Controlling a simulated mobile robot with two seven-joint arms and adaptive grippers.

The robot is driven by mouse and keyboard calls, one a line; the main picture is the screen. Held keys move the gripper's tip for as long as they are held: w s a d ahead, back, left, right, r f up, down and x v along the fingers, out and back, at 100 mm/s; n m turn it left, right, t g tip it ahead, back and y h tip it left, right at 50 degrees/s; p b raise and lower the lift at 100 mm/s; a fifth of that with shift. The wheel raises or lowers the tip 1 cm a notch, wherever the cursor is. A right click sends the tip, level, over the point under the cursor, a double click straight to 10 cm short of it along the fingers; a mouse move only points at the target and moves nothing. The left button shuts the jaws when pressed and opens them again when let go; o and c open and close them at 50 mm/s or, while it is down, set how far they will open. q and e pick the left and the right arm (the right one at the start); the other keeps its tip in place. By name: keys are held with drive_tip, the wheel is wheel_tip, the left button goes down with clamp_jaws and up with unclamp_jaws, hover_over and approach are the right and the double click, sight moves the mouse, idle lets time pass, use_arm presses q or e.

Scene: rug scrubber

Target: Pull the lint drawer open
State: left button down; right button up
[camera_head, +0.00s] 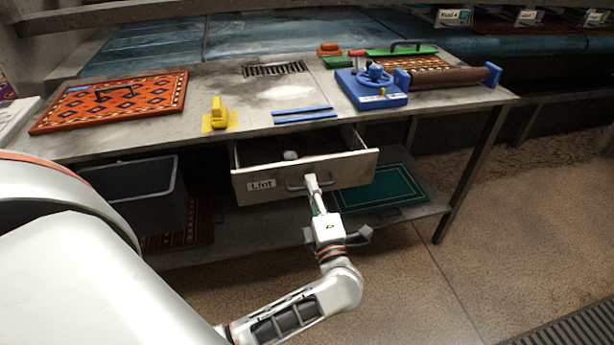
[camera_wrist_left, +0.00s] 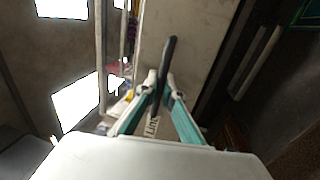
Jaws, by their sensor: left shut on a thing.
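The lint drawer (camera_head: 345,171) is a pale drawer marked "Lint" under the worktable, and it stands partly pulled out, with its inside showing. A small grey thing (camera_head: 290,155) shows inside it. My left gripper (camera_head: 313,182) is at the drawer front, shut on the dark bar handle (camera_head: 294,187). In the left wrist view the handle (camera_wrist_left: 169,60) runs between the fingertips of my left gripper (camera_wrist_left: 162,88), and the drawer front (camera_wrist_left: 200,25) lies behind it. My right gripper is not in view.
The worktable (camera_head: 205,90) holds a patterned rug (camera_head: 115,100), a yellow tool (camera_head: 219,115), blue strips (camera_head: 305,114) and a blue device (camera_head: 372,88). A grey bin (camera_head: 135,190) and a green mat (camera_head: 380,188) are below. Floor (camera_head: 400,290) in front is clear.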

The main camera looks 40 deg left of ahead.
use_arm(q)
drive_tip(key=r+v, duration=0.1)
drive_tip(key=v, duration=0.7)
drive_tip(key=shift+r+p, duration=0.2)
drive_tip(key=shift+p, duration=0.25)
drive_tip(key=shift+s+d, duration=0.1)
drive_tip(key=c, duration=2.5)
unclamp_jaws()
